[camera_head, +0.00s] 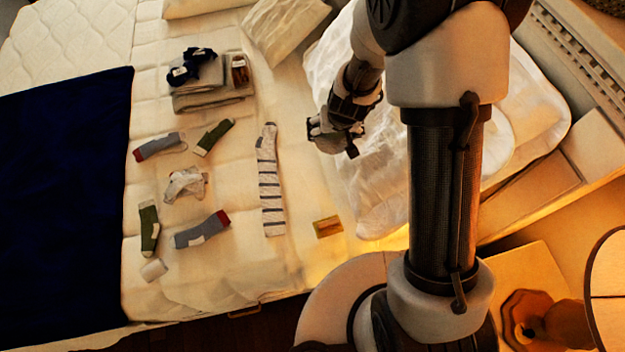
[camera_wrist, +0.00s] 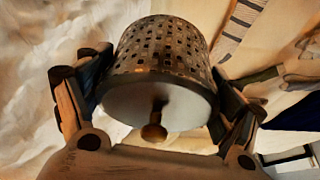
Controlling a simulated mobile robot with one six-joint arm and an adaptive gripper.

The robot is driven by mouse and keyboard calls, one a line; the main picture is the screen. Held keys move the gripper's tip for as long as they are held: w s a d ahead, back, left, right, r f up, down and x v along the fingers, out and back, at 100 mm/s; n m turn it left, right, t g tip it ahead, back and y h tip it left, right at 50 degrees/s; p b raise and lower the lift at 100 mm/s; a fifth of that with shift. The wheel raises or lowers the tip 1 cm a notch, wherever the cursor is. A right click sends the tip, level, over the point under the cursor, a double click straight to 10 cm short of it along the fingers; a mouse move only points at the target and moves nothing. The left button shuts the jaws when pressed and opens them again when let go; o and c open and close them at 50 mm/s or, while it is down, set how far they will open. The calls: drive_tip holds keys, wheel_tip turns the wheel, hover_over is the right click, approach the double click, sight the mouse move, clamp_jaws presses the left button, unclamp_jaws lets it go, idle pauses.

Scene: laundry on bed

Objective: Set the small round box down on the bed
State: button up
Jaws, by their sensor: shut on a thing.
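The small round box (camera_wrist: 165,50) has a perforated brown side wall, a pale flat face and a small knob, and fills the middle of the wrist view. My gripper (camera_wrist: 160,95) is shut on it, one finger on each side. In the head view my gripper (camera_head: 334,138) is over the right part of the bed (camera_head: 285,255), beside the rumpled white bedding. The box is small and mostly hidden there, and its height above the bed is hard to tell.
A long striped sock (camera_head: 270,185) lies left of my gripper. Several short socks, a crumpled pale cloth (camera_head: 186,184) and folded grey cloths (camera_head: 212,98) lie further left. A small tan packet (camera_head: 328,227) lies near the front edge. White bedding (camera_head: 380,190) is heaped at right.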

sight(319, 145)
drive_tip(key=a+f, duration=0.2)
drive_tip(key=s+a+f, duration=0.1)
drive_tip(key=a+f, duration=0.1)
drive_tip(key=shift+s+f, duration=0.2)
drive_tip(key=shift+f, duration=0.2)
drive_tip(key=shift+f+b, duration=4.3)
drive_tip(key=shift+f, duration=5.3)
drive_tip(key=shift+f, duration=0.1)
drive_tip(key=shift+f, duration=0.15)
drive_tip(key=o, duration=0.8)
